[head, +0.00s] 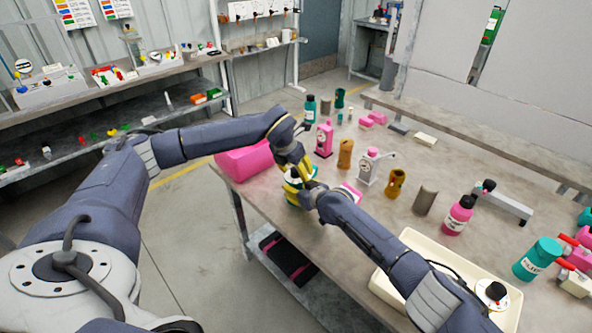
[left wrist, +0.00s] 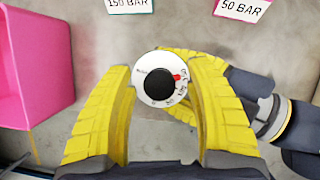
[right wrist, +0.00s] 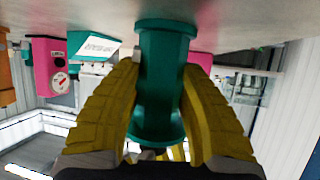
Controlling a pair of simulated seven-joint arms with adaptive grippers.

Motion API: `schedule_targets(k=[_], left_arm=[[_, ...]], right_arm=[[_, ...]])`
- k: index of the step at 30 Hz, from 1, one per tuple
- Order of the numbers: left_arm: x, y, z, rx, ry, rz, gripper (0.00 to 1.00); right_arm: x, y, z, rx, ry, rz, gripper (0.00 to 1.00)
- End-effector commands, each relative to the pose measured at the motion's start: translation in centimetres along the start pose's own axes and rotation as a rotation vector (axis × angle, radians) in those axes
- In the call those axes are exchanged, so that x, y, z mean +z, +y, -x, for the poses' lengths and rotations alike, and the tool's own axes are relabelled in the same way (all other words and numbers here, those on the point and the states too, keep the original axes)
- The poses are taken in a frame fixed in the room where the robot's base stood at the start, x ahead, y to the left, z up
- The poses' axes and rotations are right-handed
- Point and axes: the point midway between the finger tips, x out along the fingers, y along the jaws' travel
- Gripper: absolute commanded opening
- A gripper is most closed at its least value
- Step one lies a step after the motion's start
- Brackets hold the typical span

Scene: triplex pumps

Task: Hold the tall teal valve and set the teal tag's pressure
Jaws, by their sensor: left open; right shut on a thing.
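The tall teal valve (right wrist: 162,85) stands between my right gripper's yellow fingers in the right wrist view, where the scene appears upside down. My right gripper (right wrist: 160,100) is shut on its body. In the left wrist view, the valve's white dial (left wrist: 144,91) has a black knob with a red pointer at its right; the dial's small marks are hard to read. My left gripper (left wrist: 163,110) is open above, one finger on each side of the dial. A teal-edged tag (left wrist: 128,4) reads 150 BAR. In the head view both grippers (head: 292,165) (head: 304,192) meet at the table's near-left edge and mostly hide the valve.
A pink-edged tag (left wrist: 243,9) reads 50 BAR. Pink, grey and brown valves, bottles and a cream tray (head: 415,240) occupy the table (head: 310,235). My right gripper's fingers lie close beside the dial.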

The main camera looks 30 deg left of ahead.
Motion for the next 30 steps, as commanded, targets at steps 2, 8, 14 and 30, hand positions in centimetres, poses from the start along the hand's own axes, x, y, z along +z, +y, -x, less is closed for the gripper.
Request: schedule_targets(k=[2, 8, 14, 30], left_arm=[[0.0, 0.0, 0.0, 0.000, 0.001, 0.000, 0.54], [0.1, 0.0, 1.2, -0.001, -0.002, -0.001, 0.54], [0.1, 0.0, 4.5, 0.000, -0.004, -0.001, 0.54], [0.0, 0.0, 11.5, 0.000, -0.001, 0.001, 0.54]], right_arm=[[0.0, 0.1, 0.0, 0.002, -0.001, 0.000, 0.00], [0.1, 0.2, 0.0, 0.003, -0.001, 0.000, 0.00], [0.1, 0.2, 0.1, 0.003, -0.001, 0.000, 0.00], [0.1, 0.3, 0.1, 0.003, -0.002, 0.000, 0.00]])
